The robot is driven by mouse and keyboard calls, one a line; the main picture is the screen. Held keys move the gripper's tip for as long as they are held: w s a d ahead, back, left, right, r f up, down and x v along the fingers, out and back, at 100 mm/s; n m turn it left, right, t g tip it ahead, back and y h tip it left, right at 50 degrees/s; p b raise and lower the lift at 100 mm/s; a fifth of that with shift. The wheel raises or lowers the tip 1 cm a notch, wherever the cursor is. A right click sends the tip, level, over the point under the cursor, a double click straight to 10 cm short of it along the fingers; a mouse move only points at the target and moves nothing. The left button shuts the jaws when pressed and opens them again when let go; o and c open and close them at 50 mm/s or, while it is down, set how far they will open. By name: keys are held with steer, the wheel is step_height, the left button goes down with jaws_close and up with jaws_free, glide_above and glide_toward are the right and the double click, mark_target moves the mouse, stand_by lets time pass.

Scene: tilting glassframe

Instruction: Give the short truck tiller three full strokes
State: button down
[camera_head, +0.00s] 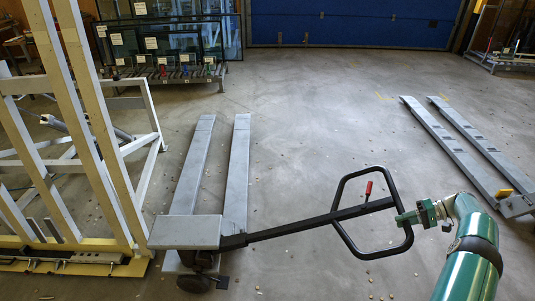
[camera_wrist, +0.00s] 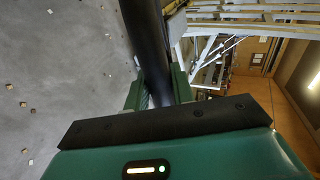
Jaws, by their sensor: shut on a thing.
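The short truck (camera_head: 187,232) is a grey pallet truck with two forks (camera_head: 237,165) pointing away from me. Its tiller (camera_head: 300,226) is a black bar leaning far over to the right, close to level, ending in a black loop handle with a red lever (camera_head: 368,188). My gripper (camera_head: 406,217) is at the right side of the loop. In the wrist view my gripper (camera_wrist: 158,92) is shut on the black tube (camera_wrist: 147,40) of the tiller handle, which runs between its fingers. The fingertips are partly hidden by the tube.
A white and wooden tilting frame (camera_head: 85,130) stands close on the left of the truck. A longer pallet truck (camera_head: 455,145) lies at the right. The middle floor is open, with small scattered debris.

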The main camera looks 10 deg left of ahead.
steer(key=a+r, duration=0.5)
steer(key=r, duration=0.4)
steer(key=shift+s+a, duration=0.1)
steer(key=a+r, duration=0.6)
steer(key=r, duration=0.2)
steer(key=shift+s+a, duration=0.1)
steer(key=shift+a, duration=0.05)
steer(key=a+r, duration=0.7)
steer(key=shift+r, duration=0.15)
steer(key=a+r, duration=0.6)
steer(key=a, duration=0.2)
steer(key=shift+s+r, duration=0.2)
steer(key=shift+r, duration=0.05)
